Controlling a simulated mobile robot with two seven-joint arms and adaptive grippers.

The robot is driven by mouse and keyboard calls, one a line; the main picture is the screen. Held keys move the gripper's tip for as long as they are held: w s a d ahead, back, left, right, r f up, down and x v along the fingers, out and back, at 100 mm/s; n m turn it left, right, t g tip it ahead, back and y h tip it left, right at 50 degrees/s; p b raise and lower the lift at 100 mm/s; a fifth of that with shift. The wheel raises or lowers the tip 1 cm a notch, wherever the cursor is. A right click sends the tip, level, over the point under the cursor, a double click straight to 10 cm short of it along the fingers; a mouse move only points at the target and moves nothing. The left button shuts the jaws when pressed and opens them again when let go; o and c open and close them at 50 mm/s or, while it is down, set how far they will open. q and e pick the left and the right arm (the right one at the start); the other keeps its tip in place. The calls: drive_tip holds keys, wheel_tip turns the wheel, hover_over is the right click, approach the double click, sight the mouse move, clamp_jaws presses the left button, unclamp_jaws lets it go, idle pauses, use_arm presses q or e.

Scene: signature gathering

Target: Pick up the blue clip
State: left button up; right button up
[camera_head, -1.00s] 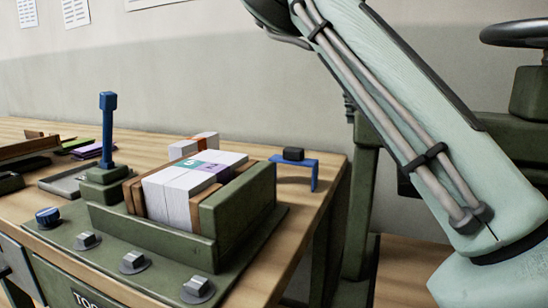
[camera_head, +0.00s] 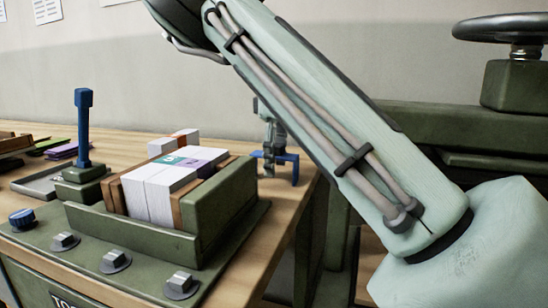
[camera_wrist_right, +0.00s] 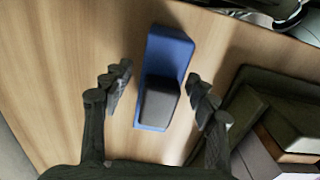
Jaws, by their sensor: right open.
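The blue clip (camera_head: 292,158), a blue bracket with a black block on it, stands at the right end of the wooden table, partly hidden by my right gripper (camera_head: 269,148). In the right wrist view the clip (camera_wrist_right: 172,50) lies between the fingers of the open right gripper (camera_wrist_right: 159,82). One finger is on each side of it, with a visible gap on both sides. The black block (camera_wrist_right: 160,102) is nearest the palm. My left gripper is not in view.
A green holder (camera_head: 220,205) full of white card stacks stands left of the clip. A blue lever (camera_head: 83,125) rises behind its left end. Knobs line the front panel. A green machine with a handwheel (camera_head: 505,27) is at right.

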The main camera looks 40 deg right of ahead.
drive_tip(key=shift+f, duration=0.9)
drive_tip(key=shift+c, duration=0.3)
clamp_jaws()
